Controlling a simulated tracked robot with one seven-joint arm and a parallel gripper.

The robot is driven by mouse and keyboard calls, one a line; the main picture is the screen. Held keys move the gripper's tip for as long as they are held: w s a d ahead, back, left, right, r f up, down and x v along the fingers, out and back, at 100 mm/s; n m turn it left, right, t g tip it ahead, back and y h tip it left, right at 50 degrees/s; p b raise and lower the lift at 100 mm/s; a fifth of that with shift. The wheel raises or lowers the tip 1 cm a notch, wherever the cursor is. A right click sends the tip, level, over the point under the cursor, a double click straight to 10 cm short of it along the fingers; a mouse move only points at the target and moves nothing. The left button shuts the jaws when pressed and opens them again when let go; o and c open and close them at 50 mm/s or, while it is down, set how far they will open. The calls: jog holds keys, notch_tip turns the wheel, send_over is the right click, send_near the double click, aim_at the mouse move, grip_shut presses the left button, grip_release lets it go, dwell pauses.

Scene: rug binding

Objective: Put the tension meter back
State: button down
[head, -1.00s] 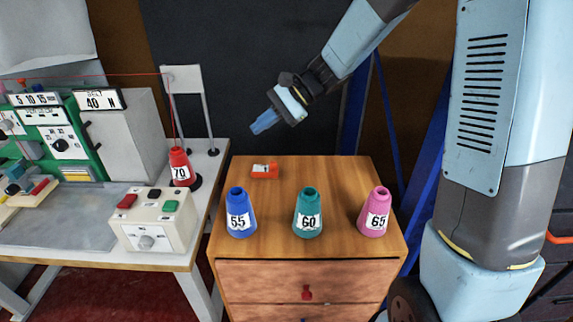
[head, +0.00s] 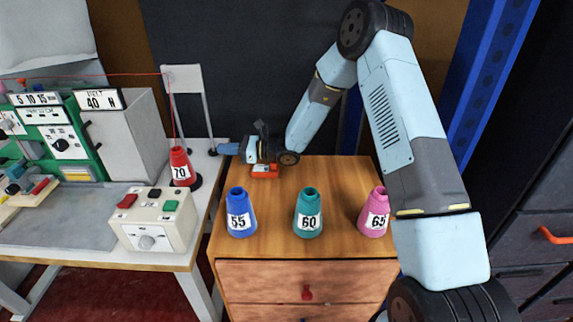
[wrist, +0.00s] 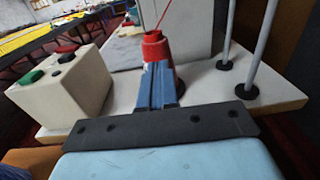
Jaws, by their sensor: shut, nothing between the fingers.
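A small orange-red device (head: 265,171), which looks like the tension meter, lies at the back left of the wooden cabinet top. My wrist partly covers it in the head view. My gripper (head: 226,149) is shut and empty, pointing left past the cabinet's back left corner towards the red cone marked 70 (head: 180,168). In the wrist view, the blue fingers (wrist: 157,80) are together in front of the red cone (wrist: 153,48); I cannot tell whether they touch it. The device is not in the wrist view.
Blue cone 55 (head: 241,214), green cone 60 (head: 308,214) and pink cone 65 (head: 374,214) stand along the cabinet front (head: 275,243). A control box (head: 150,225) sits on the left table, with a grey post frame (head: 210,110) behind the red cone. A red thread rises from that cone.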

jog(key=shift+w+f, duration=0.1)
jog(key=shift+f, duration=0.1)
jog(key=shift+d, duration=0.2)
jog(key=d, duration=0.6)
jog(key=s+d, duration=0.1)
jog(key=d, duration=1.2)
jog(key=shift+s+d, duration=0.25)
jog(key=shift+s, duration=0.1)
jog(key=shift+s+d+f, duration=0.1)
jog(key=shift+d+f, duration=0.05)
jog(key=shift+d, duration=0.4)
send_near(265, 168)
jog(key=r, duration=0.1)
jog(key=a+r, duration=0.1)
jog(key=shift+s+a+r, duration=0.25)
jog(key=shift+s+a, duration=0.05)
jog(key=shift+a, duration=0.55)
jog(key=shift+w, duration=0.2)
